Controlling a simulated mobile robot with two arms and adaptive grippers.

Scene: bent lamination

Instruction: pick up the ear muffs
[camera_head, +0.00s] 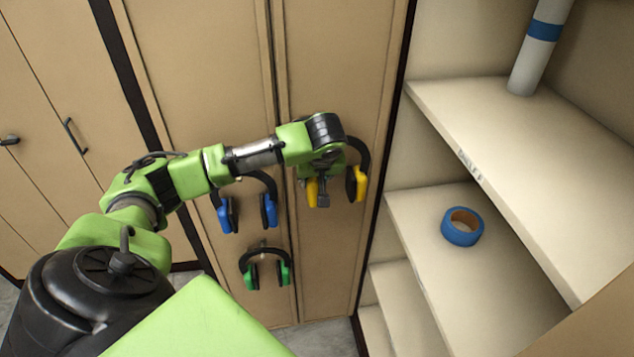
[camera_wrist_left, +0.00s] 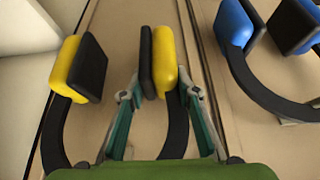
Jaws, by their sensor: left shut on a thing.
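The yellow ear muffs (camera_head: 358,185) have black pads and a black headband and hang upright against the cabinet door. They also show in the left wrist view (camera_wrist_left: 167,62), with one cup between my fingers and the other cup apart to the left. My left gripper (camera_head: 324,198) is shut on the near cup; its fingertips show in the wrist view (camera_wrist_left: 160,94). My arm hides part of the headband and its hanging point. The blue ear muffs (camera_head: 268,210) and the green ear muffs (camera_head: 284,273) hang to the left and lower. My right gripper is not in view.
A beige shelf unit (camera_head: 520,150) stands close to the right of the ear muffs. A blue tape roll (camera_head: 462,227) lies on a lower shelf, and a white tube with a blue band (camera_head: 540,45) stands on the upper one. Cabinet doors (camera_head: 200,60) fill the back.

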